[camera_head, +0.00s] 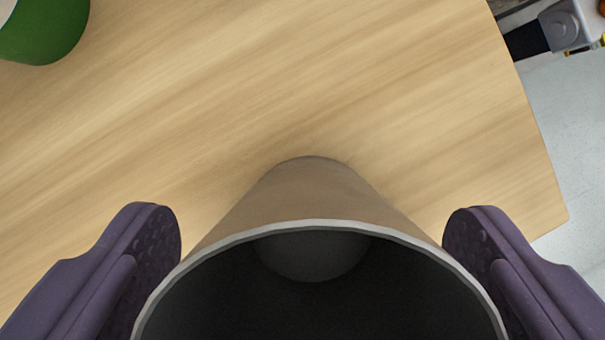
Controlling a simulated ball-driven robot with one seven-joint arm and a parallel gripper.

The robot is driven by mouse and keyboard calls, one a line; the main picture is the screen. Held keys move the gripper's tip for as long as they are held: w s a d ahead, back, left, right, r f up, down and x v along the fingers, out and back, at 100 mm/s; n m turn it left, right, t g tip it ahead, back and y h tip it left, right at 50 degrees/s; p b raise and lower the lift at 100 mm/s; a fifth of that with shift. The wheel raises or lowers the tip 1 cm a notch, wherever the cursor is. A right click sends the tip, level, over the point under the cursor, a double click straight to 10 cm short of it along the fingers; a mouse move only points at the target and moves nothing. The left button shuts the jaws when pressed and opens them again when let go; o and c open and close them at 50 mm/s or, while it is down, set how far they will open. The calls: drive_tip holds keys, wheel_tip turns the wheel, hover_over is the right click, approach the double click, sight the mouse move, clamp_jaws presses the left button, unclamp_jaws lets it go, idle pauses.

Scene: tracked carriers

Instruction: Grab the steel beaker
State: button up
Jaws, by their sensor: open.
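The steel beaker (313,190) stands upright on the wooden table, seen from above with its wide rim close to the camera. Its outside reflects the tan wood, and its inside is dark with a paler round bottom. The near part of its rim is cut off by the bottom edge of the view. My gripper (312,235) is open, with one purple finger to the left of the beaker and one to the right. The beaker lies between the fingers. I cannot tell whether either finger touches it.
A green container (45,35) stands on the table at the top left, partly out of view. The wooden table (300,80) is bare between it and the beaker. The table's edge runs down the right side, with grey floor and a grey device (567,25) beyond.

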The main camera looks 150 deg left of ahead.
drive_tip(key=shift+x, duration=1.05)
drive_tip(key=shift+s+r, duration=0.1)
drive_tip(key=shift+c, duration=0.5)
drive_tip(key=c, duration=1)
drive_tip(key=shift+r, duration=0.1)
